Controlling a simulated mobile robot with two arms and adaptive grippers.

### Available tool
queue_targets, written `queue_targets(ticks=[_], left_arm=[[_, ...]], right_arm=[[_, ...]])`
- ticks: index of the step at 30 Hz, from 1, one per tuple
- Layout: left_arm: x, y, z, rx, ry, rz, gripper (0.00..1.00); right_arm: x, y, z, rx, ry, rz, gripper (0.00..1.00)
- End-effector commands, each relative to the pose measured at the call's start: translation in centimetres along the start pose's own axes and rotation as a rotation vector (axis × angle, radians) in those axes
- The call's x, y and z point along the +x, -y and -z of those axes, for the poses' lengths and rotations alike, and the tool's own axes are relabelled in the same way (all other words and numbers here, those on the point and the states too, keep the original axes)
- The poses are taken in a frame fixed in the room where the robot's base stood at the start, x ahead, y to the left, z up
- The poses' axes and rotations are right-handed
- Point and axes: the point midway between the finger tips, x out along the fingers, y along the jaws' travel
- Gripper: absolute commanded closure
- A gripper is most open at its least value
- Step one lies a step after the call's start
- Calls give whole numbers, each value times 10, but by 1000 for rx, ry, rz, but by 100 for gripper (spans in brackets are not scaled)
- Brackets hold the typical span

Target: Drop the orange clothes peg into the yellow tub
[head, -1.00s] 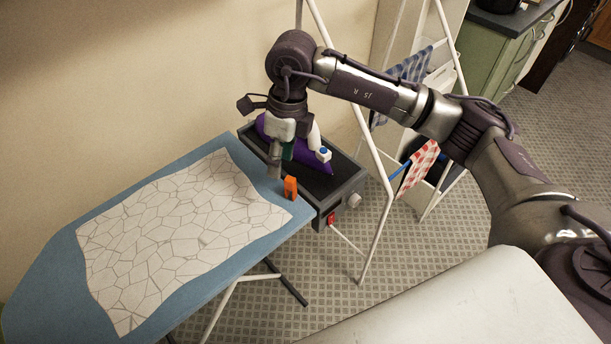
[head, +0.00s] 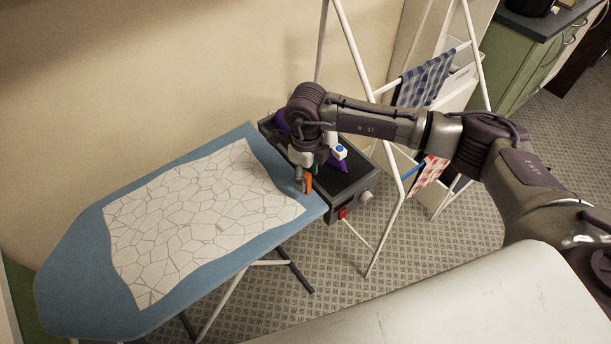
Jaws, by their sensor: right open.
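The orange clothes peg (head: 309,184) stands at the right end of the blue ironing board (head: 75,290), close to the dark iron rest. My right gripper (head: 304,181) is open and reaches down right at the peg, with its fingers partly hiding it. I cannot tell whether the fingers touch the peg. My left gripper is not in view. No yellow tub shows in this view.
A purple and white iron (head: 339,165) lies on the dark iron rest (head: 350,195), just behind my right gripper. A white patterned cloth (head: 195,220) covers most of the board. A white drying rack (head: 380,175) with cloths stands to the right.

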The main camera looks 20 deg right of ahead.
Motion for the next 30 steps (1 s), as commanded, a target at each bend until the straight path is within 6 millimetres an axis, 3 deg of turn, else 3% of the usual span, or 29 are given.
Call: queue_targets(ticks=[1,6,14,22,30], left_arm=[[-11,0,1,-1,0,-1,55],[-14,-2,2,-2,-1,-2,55],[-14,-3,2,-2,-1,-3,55],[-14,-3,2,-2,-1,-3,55],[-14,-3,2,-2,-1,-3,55]], right_arm=[[3,-1,-2,1,-3,-3,50],[26,0,-2,0,-2,-2,50],[30,0,-3,0,1,0,50],[29,0,-3,0,1,0,93],[29,0,-2,0,1,0,97]])
